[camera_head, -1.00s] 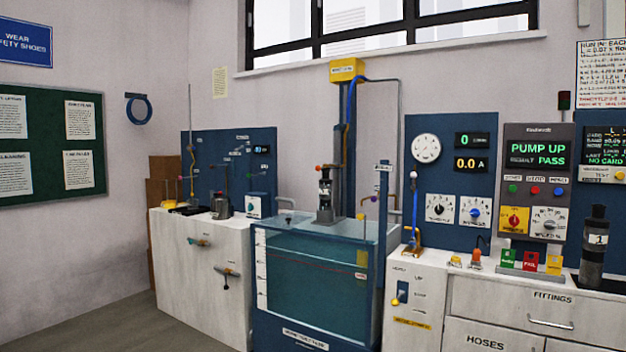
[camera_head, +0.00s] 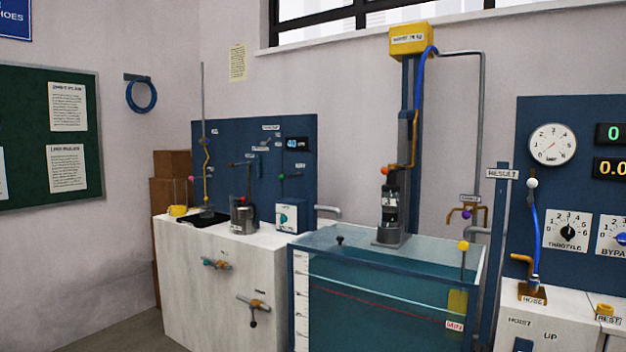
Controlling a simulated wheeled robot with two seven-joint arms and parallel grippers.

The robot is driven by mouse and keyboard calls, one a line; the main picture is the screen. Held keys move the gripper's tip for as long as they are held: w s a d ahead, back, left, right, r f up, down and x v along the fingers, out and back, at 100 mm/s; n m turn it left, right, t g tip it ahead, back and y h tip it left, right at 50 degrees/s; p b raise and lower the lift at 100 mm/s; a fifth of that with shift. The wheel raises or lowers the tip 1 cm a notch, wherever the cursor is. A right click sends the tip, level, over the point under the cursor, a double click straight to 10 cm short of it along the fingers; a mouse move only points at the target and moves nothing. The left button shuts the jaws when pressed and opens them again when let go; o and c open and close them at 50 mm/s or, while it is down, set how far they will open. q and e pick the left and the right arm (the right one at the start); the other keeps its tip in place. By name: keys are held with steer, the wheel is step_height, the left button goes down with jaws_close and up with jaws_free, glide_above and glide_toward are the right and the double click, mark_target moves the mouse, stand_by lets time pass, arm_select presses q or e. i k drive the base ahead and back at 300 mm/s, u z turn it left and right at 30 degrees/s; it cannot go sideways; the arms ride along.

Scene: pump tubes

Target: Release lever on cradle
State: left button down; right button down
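A dark pump (camera_head: 391,218) stands upright on a grey base (camera_head: 394,240) at the back of the glass-walled water tank (camera_head: 400,272). It is at the foot of a blue hoist column (camera_head: 417,100). A small lever with an orange-red ball end (camera_head: 384,171) sticks out to the left at the pump's top, where the cradle seems to be. The cradle's exact outline is too small to make out. Neither of my grippers is in view, and nothing is seen touching the lever.
A white counter (camera_head: 215,290) with a grey pot (camera_head: 243,215) stands left of the tank. A hose stand (camera_head: 533,290) and gauge panel (camera_head: 560,185) are at the right. A blue hose (camera_head: 421,75) hangs from the yellow hoist head (camera_head: 411,41). Floor (camera_head: 130,330) shows at lower left.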

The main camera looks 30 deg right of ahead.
mark_target(392, 169)
steer(key=z, duration=0.35)
steer(key=i, duration=1.45)
steer(key=z, duration=1.65)
steer(key=i, duration=0.65)
steer(key=z, duration=0.55)
